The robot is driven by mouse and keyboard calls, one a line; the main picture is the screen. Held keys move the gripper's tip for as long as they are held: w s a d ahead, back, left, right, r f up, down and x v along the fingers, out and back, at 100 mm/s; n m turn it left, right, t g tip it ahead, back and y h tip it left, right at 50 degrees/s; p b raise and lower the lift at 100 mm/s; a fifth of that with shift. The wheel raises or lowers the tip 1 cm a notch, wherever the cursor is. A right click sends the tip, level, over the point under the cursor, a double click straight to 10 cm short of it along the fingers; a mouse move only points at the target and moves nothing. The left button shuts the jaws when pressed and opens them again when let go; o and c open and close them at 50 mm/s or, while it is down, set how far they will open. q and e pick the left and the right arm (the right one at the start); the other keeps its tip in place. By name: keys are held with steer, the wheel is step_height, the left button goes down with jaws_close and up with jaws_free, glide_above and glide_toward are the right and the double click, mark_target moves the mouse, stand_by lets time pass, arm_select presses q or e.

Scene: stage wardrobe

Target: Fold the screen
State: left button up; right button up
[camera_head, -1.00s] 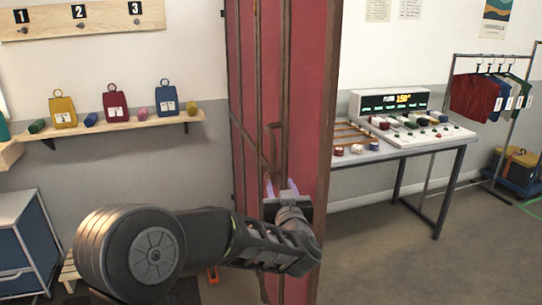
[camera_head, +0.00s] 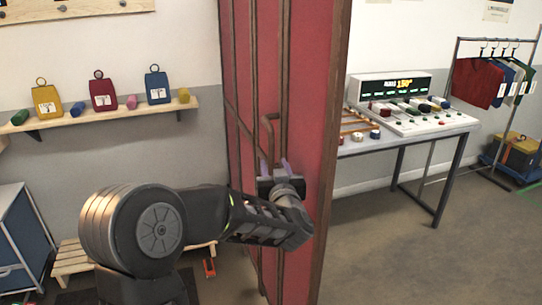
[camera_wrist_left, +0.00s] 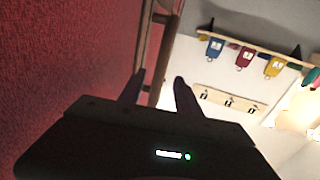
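The folding screen (camera_head: 312,130) stands upright in the middle of the head view, with red panels in dark brown frames. A brown bar handle (camera_head: 267,128) stands out from its left side. My left gripper (camera_head: 275,168) is at the handle's lower end, close to the panel. In the left wrist view its two fingers (camera_wrist_left: 158,92) stand apart, with a brown bar (camera_wrist_left: 158,70) showing between and beyond them. I cannot tell whether the fingers touch the handle. The red panel (camera_wrist_left: 65,75) fills the left of that view. My right gripper is not in view.
A wall shelf (camera_head: 105,113) with coloured tags stands left, above a wooden pallet (camera_head: 75,258) and a blue cabinet (camera_head: 22,240). A control desk (camera_head: 405,138) and a clothes rack (camera_head: 457,60) stand right. Floor is clear at front right.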

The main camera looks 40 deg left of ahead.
mark_target(272, 158)
arm_select(q)
steer(key=p+x, duration=0.1)
steer(key=x, duration=0.5)
steer(key=shift+c, duration=0.4)
jaws_close()
stand_by(0.9)
